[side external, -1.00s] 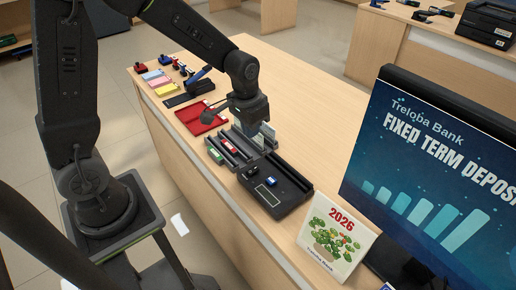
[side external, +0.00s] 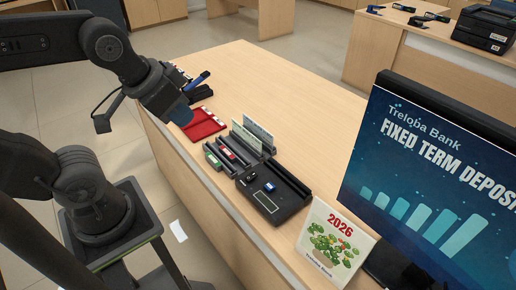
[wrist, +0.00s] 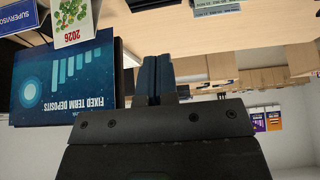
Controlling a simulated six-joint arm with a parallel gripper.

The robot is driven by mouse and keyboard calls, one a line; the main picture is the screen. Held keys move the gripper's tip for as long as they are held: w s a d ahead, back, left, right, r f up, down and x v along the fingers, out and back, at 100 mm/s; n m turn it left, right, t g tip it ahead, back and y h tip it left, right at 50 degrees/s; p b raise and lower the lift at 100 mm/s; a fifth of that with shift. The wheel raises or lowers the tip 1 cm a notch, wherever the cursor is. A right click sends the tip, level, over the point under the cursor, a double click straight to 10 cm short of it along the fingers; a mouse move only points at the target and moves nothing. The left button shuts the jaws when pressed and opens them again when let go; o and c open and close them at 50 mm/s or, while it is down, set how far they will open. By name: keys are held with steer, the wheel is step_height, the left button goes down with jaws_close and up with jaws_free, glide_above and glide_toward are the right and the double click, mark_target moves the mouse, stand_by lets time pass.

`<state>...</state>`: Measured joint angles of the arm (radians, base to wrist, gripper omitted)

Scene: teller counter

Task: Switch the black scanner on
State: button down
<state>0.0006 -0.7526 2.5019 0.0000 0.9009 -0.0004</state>
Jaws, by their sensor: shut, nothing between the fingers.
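A flat black device (side external: 272,201), which looks like the scanner, lies on the counter. It has a small blue part (side external: 269,187) on top, a small black part beside it, and a pale-outlined rectangle at its front end. I cannot tell the switch's position. My gripper (side external: 184,117) is raised at the left, near the counter's left edge and the red tray, well apart from the device. In the wrist view my gripper's dark blue fingers (wrist: 156,80) are together and empty.
A grey rack (side external: 228,155) with green and red items and upright cards stands beside the device. A red tray (side external: 203,124) lies behind it. A calendar (side external: 337,242) and large bank screen (side external: 435,175) stand at right.

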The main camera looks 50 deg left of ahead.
steer(key=m+g, duration=0.4)
steer(key=m, duration=1.4)
glide_above(255, 173)
steer(key=s, duration=0.3)
step_height(255, 173, down, 16)
steer(key=shift+w+r, duration=0.15)
steer(key=shift+r, duration=0.05)
steer(key=f, duration=0.4)
steer(key=w+f, duration=0.1)
steer(key=f, duration=0.4)
steer(key=w+f, duration=0.1)
steer(key=f, duration=0.3)
steer(key=shift+f, duration=0.4)
steer(key=shift+w, duration=0.1)
